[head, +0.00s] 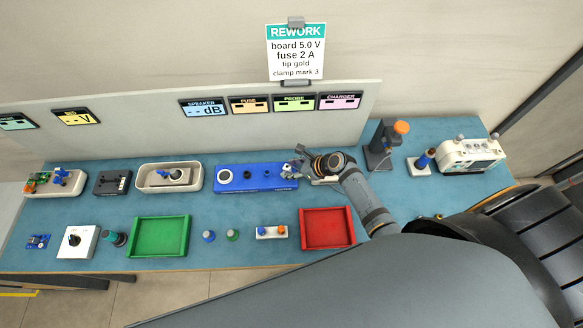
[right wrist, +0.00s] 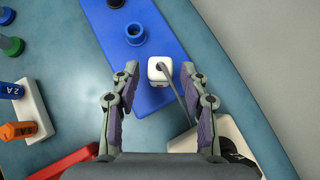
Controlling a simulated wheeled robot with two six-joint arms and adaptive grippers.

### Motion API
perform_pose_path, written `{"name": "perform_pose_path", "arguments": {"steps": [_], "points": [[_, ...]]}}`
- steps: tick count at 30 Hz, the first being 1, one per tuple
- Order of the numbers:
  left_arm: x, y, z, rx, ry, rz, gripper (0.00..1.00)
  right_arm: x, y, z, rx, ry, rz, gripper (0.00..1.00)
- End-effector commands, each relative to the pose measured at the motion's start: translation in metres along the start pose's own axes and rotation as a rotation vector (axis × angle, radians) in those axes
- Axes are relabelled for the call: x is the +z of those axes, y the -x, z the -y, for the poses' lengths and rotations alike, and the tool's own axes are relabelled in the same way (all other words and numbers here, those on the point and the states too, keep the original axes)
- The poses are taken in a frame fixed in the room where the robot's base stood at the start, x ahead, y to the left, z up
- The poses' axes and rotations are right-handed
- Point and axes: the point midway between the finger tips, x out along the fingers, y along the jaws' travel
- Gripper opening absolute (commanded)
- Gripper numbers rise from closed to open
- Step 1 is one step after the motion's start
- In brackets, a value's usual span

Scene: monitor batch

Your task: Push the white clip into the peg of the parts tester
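The parts tester appears to be the long blue block (head: 256,185) in the middle of the back row, with a white round piece at its left and dark round fittings along it. In the right wrist view the blue block (right wrist: 172,25) shows a raised blue ring (right wrist: 135,33). A small white block with a grey cable, likely the white clip (right wrist: 160,66), is at the block's near end; whether it touches the block I cannot tell. My right gripper (head: 294,170) is open, its fingers on either side of the clip with gaps. My left gripper is not in view.
A white holder (right wrist: 225,131) lies by the cable, under my right gripper. A red tray (head: 327,243) and a green tray (head: 133,238) stand in front. A white two-colour fuse holder (head: 271,236) sits between them. A sign panel (head: 150,122) runs behind.

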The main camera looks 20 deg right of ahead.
Motion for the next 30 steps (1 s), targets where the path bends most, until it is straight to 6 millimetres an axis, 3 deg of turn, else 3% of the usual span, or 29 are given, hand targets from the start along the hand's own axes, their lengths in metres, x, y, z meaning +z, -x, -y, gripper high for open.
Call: {"name": "perform_pose_path", "arguments": {"steps": [11, 24, 30], "points": [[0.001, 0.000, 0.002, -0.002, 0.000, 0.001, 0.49, 0.000, 0.006, 0.001, -0.002, 0.001, -0.001, 0.51], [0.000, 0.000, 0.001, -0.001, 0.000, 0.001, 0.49, -0.002, 0.101, 0.001, -0.001, 0.006, -0.005, 0.51], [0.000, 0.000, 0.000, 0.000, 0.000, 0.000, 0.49, 0.000, 0.119, 0.000, 0.001, 0.001, -0.001, 0.51]]}}
